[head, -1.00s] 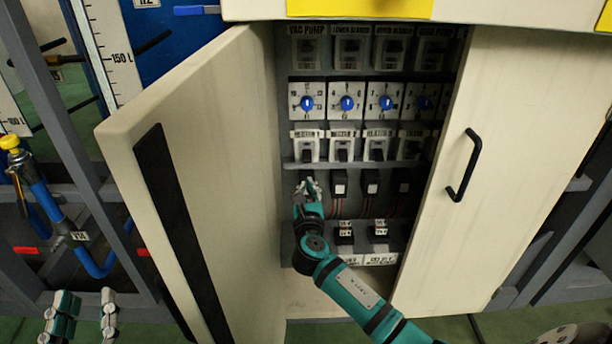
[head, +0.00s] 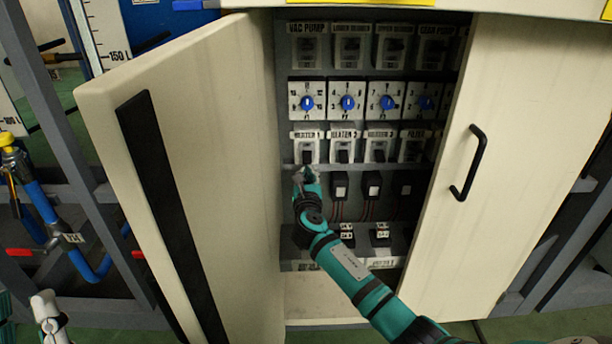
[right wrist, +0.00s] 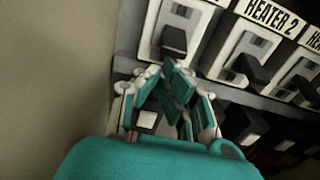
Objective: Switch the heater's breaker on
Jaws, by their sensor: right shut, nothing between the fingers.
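The HEATER 1 breaker (head: 307,148) is a white switch with a black lever, at the left of the lower breaker row inside the open cabinet. Its black lever (right wrist: 174,40) sticks out at the lower part of its plate in the right wrist view. My right gripper (head: 306,176) is shut and empty just below this breaker. In the right wrist view its fingertips (right wrist: 168,72) are close under the lever; I cannot tell whether they touch. My left gripper (head: 26,312) is partly in view at the lower left, its fingers apart.
The HEATER 2 breaker (head: 343,148) and HEATER 3 breaker (head: 380,147) are to the right. Blue knobs (head: 347,103) are above.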

